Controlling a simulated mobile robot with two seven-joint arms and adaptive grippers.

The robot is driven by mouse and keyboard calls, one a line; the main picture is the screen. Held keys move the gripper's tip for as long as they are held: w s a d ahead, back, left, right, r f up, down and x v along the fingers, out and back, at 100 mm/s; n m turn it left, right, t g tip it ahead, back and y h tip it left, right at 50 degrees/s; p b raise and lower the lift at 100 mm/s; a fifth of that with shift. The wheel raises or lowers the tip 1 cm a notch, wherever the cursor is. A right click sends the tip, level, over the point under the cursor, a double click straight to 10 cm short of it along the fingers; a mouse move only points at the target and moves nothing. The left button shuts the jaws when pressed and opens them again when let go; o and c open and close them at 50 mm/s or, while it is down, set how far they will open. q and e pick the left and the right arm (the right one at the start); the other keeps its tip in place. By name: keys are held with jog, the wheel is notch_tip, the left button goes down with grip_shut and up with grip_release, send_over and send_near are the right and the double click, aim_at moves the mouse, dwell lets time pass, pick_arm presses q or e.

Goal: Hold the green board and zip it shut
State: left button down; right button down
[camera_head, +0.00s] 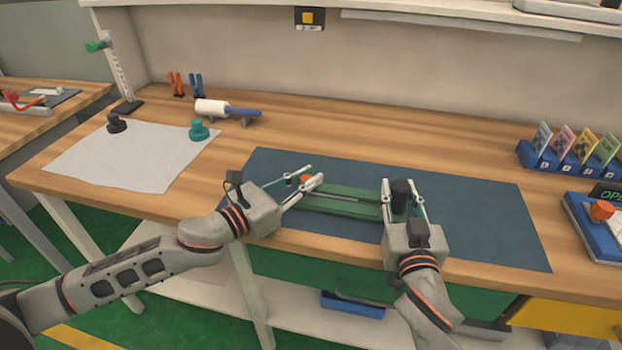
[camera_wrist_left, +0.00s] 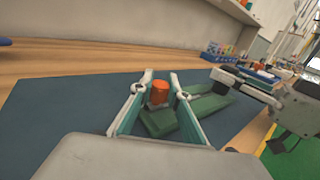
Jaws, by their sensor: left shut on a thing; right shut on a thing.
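The green board (camera_head: 345,205) lies on the dark blue mat as long strips with a narrow lighter line between them. It also shows in the left wrist view (camera_wrist_left: 208,107). My left gripper (camera_head: 312,180) is at the board's left end, its fingers around an orange knob (camera_wrist_left: 159,92). The orange knob shows only partly in the head view (camera_head: 305,178). My right gripper (camera_head: 402,188) is at the board's right end, shut on a black cylindrical knob (camera_head: 401,189). The fingers hide parts of both board ends.
The blue mat (camera_head: 480,215) is bare right of my right gripper. A white sheet (camera_head: 120,165) with a black and a teal knob lies at left. A white roller (camera_head: 212,107) and upright tools stand behind. A card rack (camera_head: 570,165) and a blue box stand at right.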

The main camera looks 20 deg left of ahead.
pick_arm(q)
jog(key=c, duration=2)
grip_release()
jog(key=shift+w+a, duration=0.1)
jog(key=shift+a, duration=0.1)
jog(key=shift+c, duration=0.2)
pick_arm(e)
jog(key=shift+d+r, duration=0.1)
jog(key=shift+d, duration=0.1)
pick_arm(q)
jog(key=shift+o, duration=0.7)
jog(key=shift+d, duration=0.1)
pick_arm(e)
jog(key=shift+a, duration=0.1)
pick_arm(q)
jog(key=v, duration=1.2)
pick_arm(e)
jog(key=c, duration=1.5)
grip_release()
